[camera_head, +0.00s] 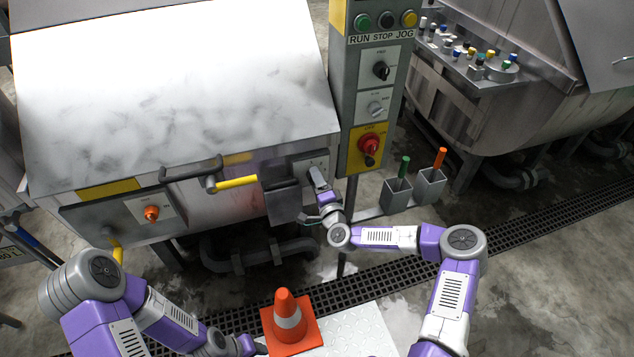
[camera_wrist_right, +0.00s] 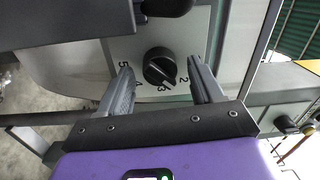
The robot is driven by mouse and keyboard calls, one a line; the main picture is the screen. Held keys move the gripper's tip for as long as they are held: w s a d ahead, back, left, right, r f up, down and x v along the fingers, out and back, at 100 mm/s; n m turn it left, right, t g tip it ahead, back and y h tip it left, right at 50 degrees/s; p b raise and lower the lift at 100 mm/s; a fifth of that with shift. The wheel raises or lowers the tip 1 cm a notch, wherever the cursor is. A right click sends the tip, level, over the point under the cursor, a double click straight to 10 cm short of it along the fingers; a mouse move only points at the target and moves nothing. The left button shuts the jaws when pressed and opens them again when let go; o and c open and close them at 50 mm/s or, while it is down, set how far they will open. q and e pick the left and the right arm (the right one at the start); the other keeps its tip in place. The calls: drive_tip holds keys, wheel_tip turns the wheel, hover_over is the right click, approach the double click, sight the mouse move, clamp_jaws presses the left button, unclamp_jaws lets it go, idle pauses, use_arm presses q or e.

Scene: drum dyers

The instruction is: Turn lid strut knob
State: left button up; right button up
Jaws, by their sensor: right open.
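A round black knob (camera_wrist_right: 160,66) with a pointer bar sits on a light numbered plate in the right wrist view. The digits 2, 3, 4 and 5 show around it, and the pointer is near 3. My right gripper (camera_wrist_right: 161,80) is open, with one finger on each side of the knob; I cannot tell whether they touch it. In the head view my right gripper (camera_head: 316,180) is at the small plate (camera_head: 307,163) on the drum's front right and hides the knob. My left gripper (camera_head: 256,347) is low at the bottom edge, its jaws unclear.
The drum's pale lid (camera_head: 170,90) is above, with a dark handle (camera_head: 191,168) and yellow lever (camera_head: 236,183). A control column (camera_head: 368,100) stands right of my right gripper, with two grey holders (camera_head: 413,190) below. An orange cone (camera_head: 288,318) stands in front.

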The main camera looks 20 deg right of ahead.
drive_tip(key=s+p, duration=0.1)
drive_tip(key=s, duration=0.6)
drive_tip(key=shift+s+d+f, duration=0.15)
drive_tip(key=shift+s+d, duration=0.15)
drive_tip(key=shift+a, duration=0.1)
drive_tip(key=s+a+f+n+g+y, duration=0.6)
drive_tip(key=s+a+f+n+g, duration=0.25)
drive_tip(key=s+a+f, duration=0.4)
drive_tip(key=s+d+f+n+g+h, duration=0.1)
drive_tip(key=s+f+n+g, duration=0.1)
drive_tip(key=s, duration=0.6)
drive_tip(key=s+d+f+n+g+h, duration=0.2)
drive_tip(key=s+f+g, duration=0.3)
drive_tip(key=s+g, duration=0.2)
drive_tip(key=shift+s+n, duration=0.35)
drive_tip(key=shift+s, duration=0.9)
